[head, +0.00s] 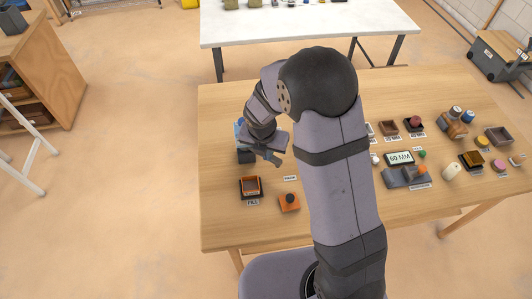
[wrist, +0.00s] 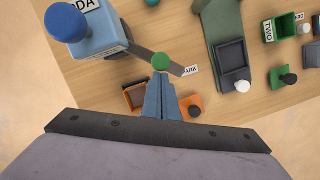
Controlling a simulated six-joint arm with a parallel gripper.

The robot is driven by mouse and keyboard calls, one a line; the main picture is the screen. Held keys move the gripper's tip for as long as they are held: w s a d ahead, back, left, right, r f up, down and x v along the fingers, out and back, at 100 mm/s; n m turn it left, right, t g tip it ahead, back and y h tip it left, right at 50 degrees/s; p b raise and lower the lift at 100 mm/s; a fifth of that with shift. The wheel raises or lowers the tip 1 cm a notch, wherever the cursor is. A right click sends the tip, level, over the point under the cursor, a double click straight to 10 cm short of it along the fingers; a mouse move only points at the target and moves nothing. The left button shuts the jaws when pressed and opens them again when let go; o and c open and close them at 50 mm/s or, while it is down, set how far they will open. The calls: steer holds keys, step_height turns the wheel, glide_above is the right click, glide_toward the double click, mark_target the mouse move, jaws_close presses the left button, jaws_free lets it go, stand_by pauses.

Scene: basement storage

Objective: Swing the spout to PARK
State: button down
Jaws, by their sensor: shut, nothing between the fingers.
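The blue dispenser (wrist: 97,32) with a round blue knob stands at upper left in the wrist view; its label is partly cut off. Its dark grey spout (wrist: 140,55) reaches right, its end close to the PARK label (wrist: 190,70). A green knob (wrist: 160,62) sits over the spout. My gripper (wrist: 160,82) is shut and empty, its fingertips just below the green knob in the picture; contact cannot be told. In the head view my gripper (head: 272,157) hides much of the dispenser (head: 238,130). The PARK label (head: 290,178) lies to the lower right.
An orange-rimmed tray (head: 250,187) stands by the FILL label (head: 252,202), beside an orange block with a black knob (head: 290,203). Several trays, knobs and a sign reading 80 MM (head: 399,158) fill the right of the wooden table (head: 225,225). Its front left is clear.

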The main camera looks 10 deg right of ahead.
steer(key=w+d+p, duration=0.1)
steer(key=d+p, duration=0.1)
steer(key=p, duration=0.1)
steer(key=shift+w+d+r, duration=0.1)
steer(key=shift+w+d, duration=0.05)
steer(key=shift+w, duration=0.2)
steer(key=shift+s, duration=0.45)
steer(key=s+a+r+b, duration=0.1)
steer(key=s+r, duration=0.4)
steer(key=r, duration=0.4)
steer(key=shift+s+a+r, duration=0.2)
steer(key=shift+s+r, duration=0.05)
steer(key=shift+r, duration=0.05)
